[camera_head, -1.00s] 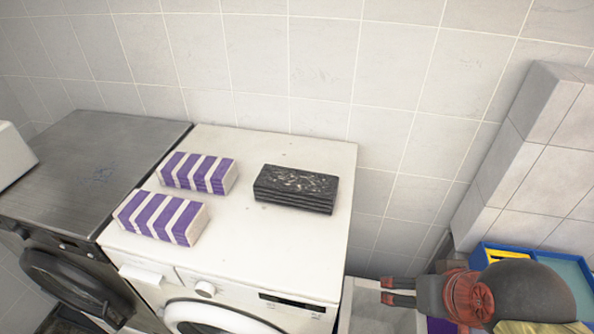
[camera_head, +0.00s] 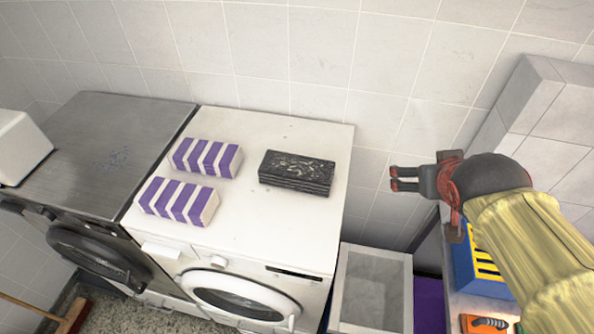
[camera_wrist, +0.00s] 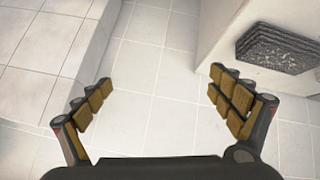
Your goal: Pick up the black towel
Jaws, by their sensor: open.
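The black towel (camera_head: 297,173) is a folded, dark, patterned block lying flat on top of the white washing machine (camera_head: 262,127). It also shows in the wrist view (camera_wrist: 279,49) at the upper right, outside the span of the fingers. My gripper (camera_head: 393,179) is to the right of the towel and of the machine's right edge, clear of both. Its fingers point left in the head view. In the wrist view my gripper (camera_wrist: 158,102) has its two fingers wide apart with nothing between them.
Two purple-and-white striped towels (camera_head: 206,158) (camera_head: 178,201) lie left of the black towel. A grey dryer (camera_head: 105,140) stands at the left. A grey open bin (camera_head: 373,265) stands right of the washing machine, and a blue crate (camera_head: 464,275) lies under my arm. Tiled wall stands behind.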

